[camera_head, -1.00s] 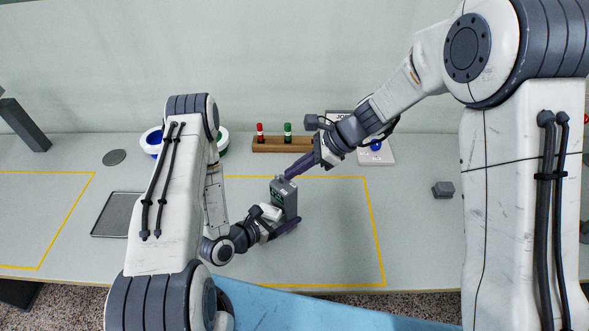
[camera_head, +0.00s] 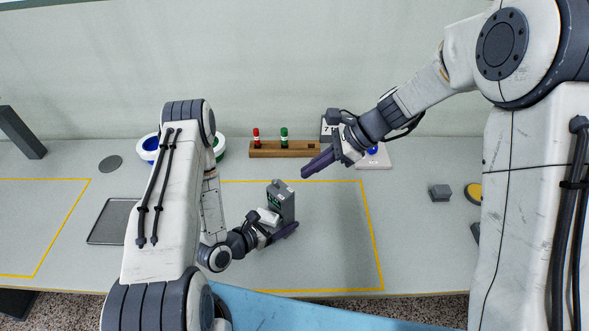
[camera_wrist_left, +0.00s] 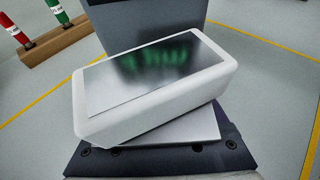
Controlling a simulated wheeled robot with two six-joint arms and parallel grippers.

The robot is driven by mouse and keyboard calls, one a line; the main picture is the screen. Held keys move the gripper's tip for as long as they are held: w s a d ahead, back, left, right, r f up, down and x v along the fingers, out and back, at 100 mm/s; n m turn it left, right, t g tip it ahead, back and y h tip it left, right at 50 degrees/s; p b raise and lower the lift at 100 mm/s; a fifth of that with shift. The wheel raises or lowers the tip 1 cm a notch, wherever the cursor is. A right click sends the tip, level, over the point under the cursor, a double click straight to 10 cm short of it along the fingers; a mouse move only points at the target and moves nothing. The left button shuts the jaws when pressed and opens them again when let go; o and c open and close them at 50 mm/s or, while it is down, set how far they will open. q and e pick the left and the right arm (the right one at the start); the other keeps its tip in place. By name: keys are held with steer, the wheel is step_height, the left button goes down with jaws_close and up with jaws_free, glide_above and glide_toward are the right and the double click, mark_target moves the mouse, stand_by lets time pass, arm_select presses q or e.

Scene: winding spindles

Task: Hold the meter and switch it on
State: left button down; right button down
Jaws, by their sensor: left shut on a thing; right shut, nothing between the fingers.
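The meter (camera_head: 287,197) is a dark grey upright box with a small green-marked face on its left side. My left gripper (camera_head: 288,229) is shut on its lower part. In the left wrist view the grey meter body (camera_wrist_left: 150,14) stands behind a white block with a glossy top. Blurred green marks shine in that top, apparently a reflection; I cannot read them. My right gripper (camera_head: 308,170) is shut and empty. Its purple fingers are above and right of the meter, apart from it.
A wooden rack (camera_head: 290,149) with a red and a green spindle stands at the back. A pale panel with a blue knob (camera_head: 373,150) is behind my right gripper. A grey block (camera_head: 440,192) and a yellow disc (camera_head: 474,193) lie at right. A grey tray (camera_head: 106,222) is at left.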

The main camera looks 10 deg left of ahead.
steer(key=s+a+r+v, duration=0.1)
steer(key=v, duration=0.8)
steer(key=shift+d+r, duration=0.1)
steer(key=shift+d, duration=0.05)
arm_select(q)
jaws_free()
